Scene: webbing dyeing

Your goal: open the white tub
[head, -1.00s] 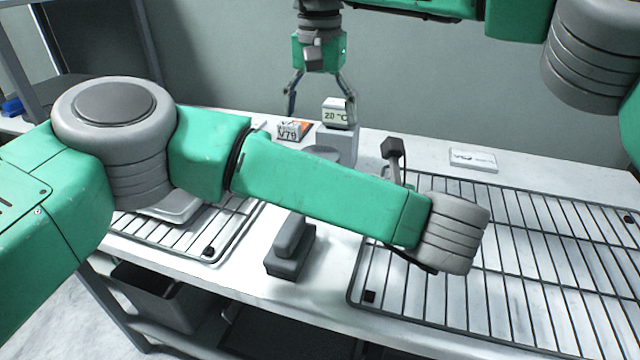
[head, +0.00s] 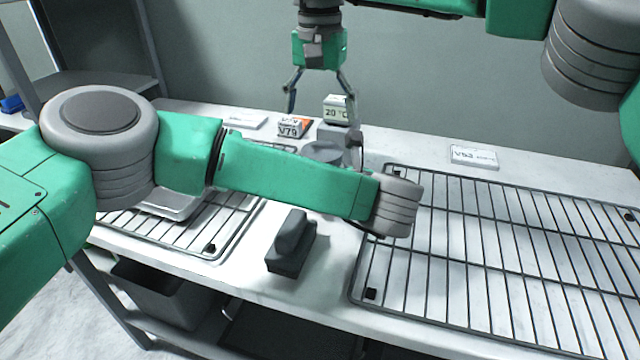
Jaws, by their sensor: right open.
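A pale, flat-topped item (head: 176,206) on the left rack may be the white tub. My left arm covers most of it, so I cannot tell whether it has a lid or is open. My right gripper (head: 320,110) hangs at the back centre with its fingers spread and nothing between them. It is well to the right of the pale item. My left arm crosses the table from the left, and its wrist is over the left edge of the right rack. Only a dark part of the left gripper (head: 355,145) shows behind the wrist; its fingers are hidden.
A wire rack (head: 480,260) fills the table's right side; another rack (head: 215,228) lies at left. A dark grey block (head: 291,245) stands between them.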

